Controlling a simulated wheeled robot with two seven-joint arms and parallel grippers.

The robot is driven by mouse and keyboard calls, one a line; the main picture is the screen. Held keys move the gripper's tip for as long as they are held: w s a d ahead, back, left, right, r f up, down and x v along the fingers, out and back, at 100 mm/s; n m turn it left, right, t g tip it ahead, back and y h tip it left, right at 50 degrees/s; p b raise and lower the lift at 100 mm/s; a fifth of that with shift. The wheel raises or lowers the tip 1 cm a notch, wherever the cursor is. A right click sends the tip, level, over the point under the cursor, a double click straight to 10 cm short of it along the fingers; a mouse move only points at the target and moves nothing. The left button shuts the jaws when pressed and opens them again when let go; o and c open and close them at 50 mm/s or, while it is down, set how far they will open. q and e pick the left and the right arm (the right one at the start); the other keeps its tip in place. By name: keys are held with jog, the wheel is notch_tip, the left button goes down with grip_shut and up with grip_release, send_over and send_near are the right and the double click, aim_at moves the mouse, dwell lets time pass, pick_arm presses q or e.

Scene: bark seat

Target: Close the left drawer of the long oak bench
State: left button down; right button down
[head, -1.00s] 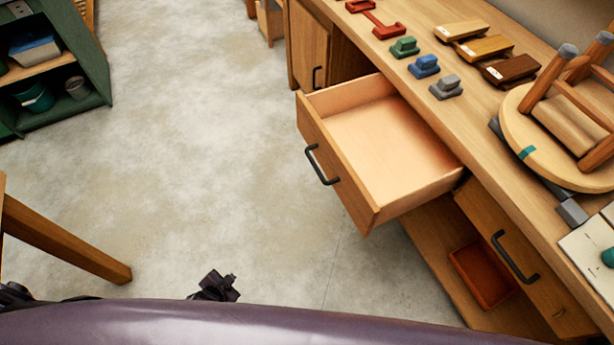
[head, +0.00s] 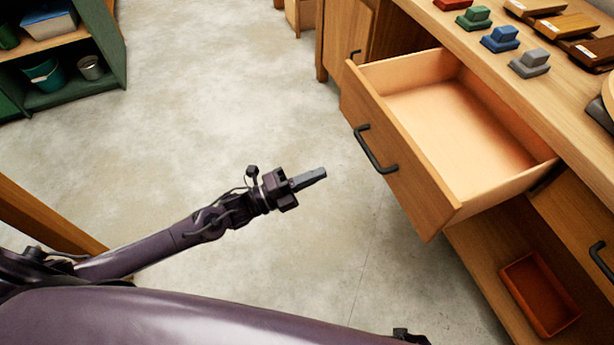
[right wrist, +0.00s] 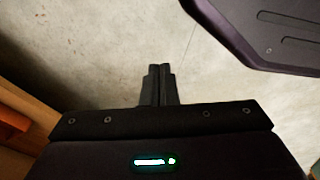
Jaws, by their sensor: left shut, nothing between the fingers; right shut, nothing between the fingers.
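The long oak bench (head: 572,112) runs along the right side of the head view. Its left drawer (head: 402,163) is pulled well out and looks empty inside. A dark bar handle (head: 374,150) is on the drawer's front. My left gripper (head: 318,175) is shut and empty, with its fingers pointing toward the drawer front. It is a short way left of the handle and apart from it. My right gripper (right wrist: 158,70) is shut and empty above the floor in the right wrist view. Only a bit of my right arm shows at the bottom of the head view.
A red tray (head: 540,293) lies on the bench's lower shelf. Green, blue and grey blocks (head: 500,39) stand on the benchtop. A green shelf unit (head: 75,95) is at the far left. The concrete floor (head: 230,110) before the drawer is clear.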

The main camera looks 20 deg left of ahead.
pick_arm(q)
jog(key=x, duration=0.9)
jog(key=shift+w+d+p, duration=0.2)
jog(key=shift+p, duration=0.1)
pick_arm(e)
jog(key=shift+s+d+f, duration=0.1)
jog(key=shift+s+f, duration=0.15)
jog(key=shift+s, duration=0.3)
jog(key=shift+f, duration=0.1)
